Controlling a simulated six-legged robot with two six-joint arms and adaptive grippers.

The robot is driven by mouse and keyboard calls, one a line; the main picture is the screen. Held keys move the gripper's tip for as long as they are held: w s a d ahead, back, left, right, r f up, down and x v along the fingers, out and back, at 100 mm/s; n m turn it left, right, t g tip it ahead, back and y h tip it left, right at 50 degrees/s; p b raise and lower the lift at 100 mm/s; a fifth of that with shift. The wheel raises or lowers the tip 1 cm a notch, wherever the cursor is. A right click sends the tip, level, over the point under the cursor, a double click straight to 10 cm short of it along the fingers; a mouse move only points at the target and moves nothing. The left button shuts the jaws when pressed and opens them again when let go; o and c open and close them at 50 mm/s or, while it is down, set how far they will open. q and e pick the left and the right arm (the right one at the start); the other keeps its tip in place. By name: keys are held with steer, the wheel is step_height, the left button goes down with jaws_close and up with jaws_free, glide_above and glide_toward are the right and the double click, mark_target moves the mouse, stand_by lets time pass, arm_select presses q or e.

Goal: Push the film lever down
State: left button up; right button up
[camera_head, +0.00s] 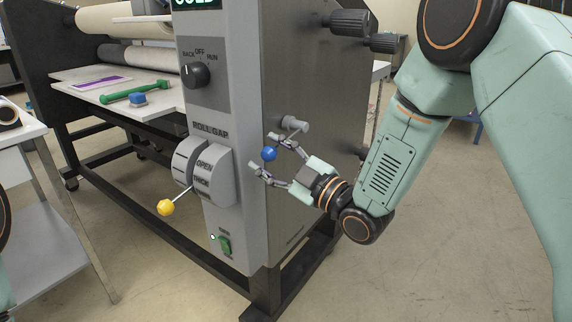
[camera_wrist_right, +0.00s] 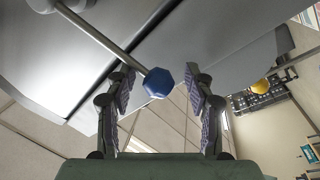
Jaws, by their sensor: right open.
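The lever with a blue ball knob (camera_head: 268,153) stands out from the right side of the laminator; I take it to be the film lever. Its thin rod runs from a grey pivot (camera_head: 294,125) down to the knob. My right gripper (camera_head: 261,152) is open around the knob, one finger above and one below in the head view. In the right wrist view the blue knob (camera_wrist_right: 158,83) sits between the two open fingers (camera_wrist_right: 160,78), with a gap on both sides. My left gripper is out of view.
A second lever with a yellow knob (camera_head: 166,207) is at the ROLL GAP dial (camera_head: 216,176). A rotary switch (camera_head: 196,74) and a green rocker switch (camera_head: 224,244) are on the front panel. A green tool (camera_head: 134,92) lies on the feed table. Floor at right is clear.

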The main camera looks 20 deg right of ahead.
steer(key=v, duration=1.1)
steer(key=shift+s, duration=0.25)
steer(key=shift+d+f, duration=0.1)
steer(key=s+d+f+m+g+h, duration=0.1)
steer(key=s+f+m+g+h, duration=0.25)
steer(key=f+m, duration=0.45)
steer(key=s+d+f+m+g+h, duration=0.1)
steer(key=s+f+m+g+h, duration=0.25)
steer(key=f, duration=0.85)
steer(key=s+f+m+g+h, duration=0.1)
steer(key=s+f+g, duration=0.4)
steer(key=s, duration=0.7)
steer(key=s+f+m+g+h, duration=0.2)
steer(key=s+f+m+g, duration=0.1)
steer(key=s+f, duration=0.7)
steer(key=shift+s+d+g, duration=0.35)
steer(key=shift+s+g, duration=0.55)
steer(key=shift+s, duration=0.35)
